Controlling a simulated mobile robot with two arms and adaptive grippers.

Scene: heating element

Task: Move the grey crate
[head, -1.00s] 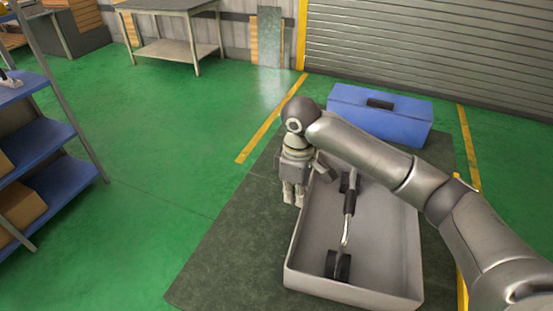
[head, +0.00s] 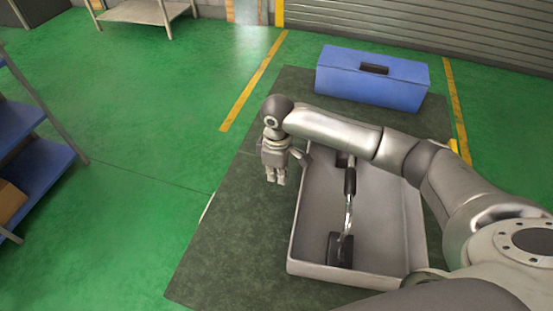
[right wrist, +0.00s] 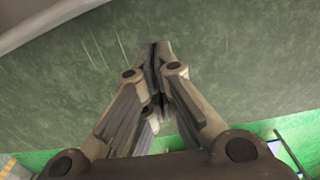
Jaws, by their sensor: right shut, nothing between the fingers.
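The grey crate (head: 309,225) is an open box standing on a dark mat, its far part covered by my right arm. Inside it lies a metal bar with black ends (head: 348,205). My right gripper (head: 275,180) points down just outside the crate's left wall, near its far left corner, above the mat. It is empty, with its fingers closed together, as the right wrist view also shows (right wrist: 160,50). A pale edge, probably the crate's, crosses the upper left of the right wrist view. My left gripper is not in view.
A blue toolbox (head: 345,78) stands on the far end of the dark mat (head: 225,240), behind the crate. A shelf with blue boards (head: 40,160) is at the left. A table (head: 140,12) stands at the back. Green floor left of the mat is clear.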

